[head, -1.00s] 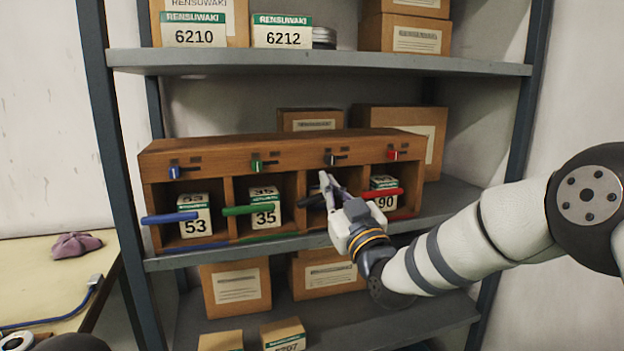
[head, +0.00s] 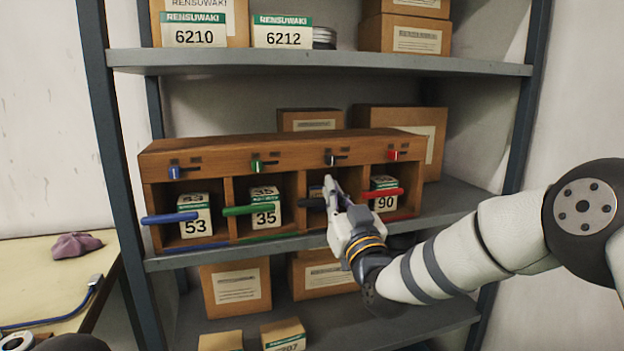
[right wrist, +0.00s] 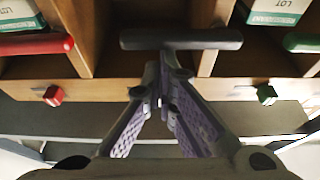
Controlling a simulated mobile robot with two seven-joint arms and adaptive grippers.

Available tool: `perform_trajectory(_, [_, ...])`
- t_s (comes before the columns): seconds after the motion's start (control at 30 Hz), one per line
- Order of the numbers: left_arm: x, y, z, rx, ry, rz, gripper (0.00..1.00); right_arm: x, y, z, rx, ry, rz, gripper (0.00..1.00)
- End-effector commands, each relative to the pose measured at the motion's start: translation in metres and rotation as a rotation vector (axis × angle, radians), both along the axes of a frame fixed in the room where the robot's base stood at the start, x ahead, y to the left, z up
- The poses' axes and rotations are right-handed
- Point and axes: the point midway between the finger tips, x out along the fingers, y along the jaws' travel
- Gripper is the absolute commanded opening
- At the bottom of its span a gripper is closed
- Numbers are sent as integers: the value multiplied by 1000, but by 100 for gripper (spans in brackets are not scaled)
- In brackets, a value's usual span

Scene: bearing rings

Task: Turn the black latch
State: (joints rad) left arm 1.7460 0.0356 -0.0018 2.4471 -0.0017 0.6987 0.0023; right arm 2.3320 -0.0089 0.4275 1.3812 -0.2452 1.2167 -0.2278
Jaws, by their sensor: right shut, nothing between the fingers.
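The black latch (head: 331,159) is on the top front rail of the wooden cubby box (head: 228,156), above the third compartment from the left. A black bar (head: 312,204) crosses the front of that compartment, partly hidden by my right gripper (head: 331,184). The gripper is shut and empty in front of the compartment, below the latch in the picture. In the right wrist view, its fingers (right wrist: 165,98) meet close to the black bar (right wrist: 180,38); I cannot tell whether they touch it. The black latch cannot be made out there. My left gripper is not in view.
Blue (head: 174,172), green (head: 257,166) and red (head: 392,155) latches share the rail. Blue (head: 170,218), green (head: 248,210) and red (head: 386,194) bars cross the other compartments. A shelf (head: 320,63) runs above the box.

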Motion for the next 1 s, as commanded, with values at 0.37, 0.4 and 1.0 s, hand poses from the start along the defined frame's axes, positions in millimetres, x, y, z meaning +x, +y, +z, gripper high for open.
perform_trajectory(0.37, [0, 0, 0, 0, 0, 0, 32, -56, -18, -21, 0, 4, 0, 0])
perform_trajectory(0.4, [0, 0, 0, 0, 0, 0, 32, -66, -21, -25, -2, 5, 1, 0])
perform_trajectory(1.0, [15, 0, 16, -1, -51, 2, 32, -205, -67, -255, -138, 744, 17, 0])
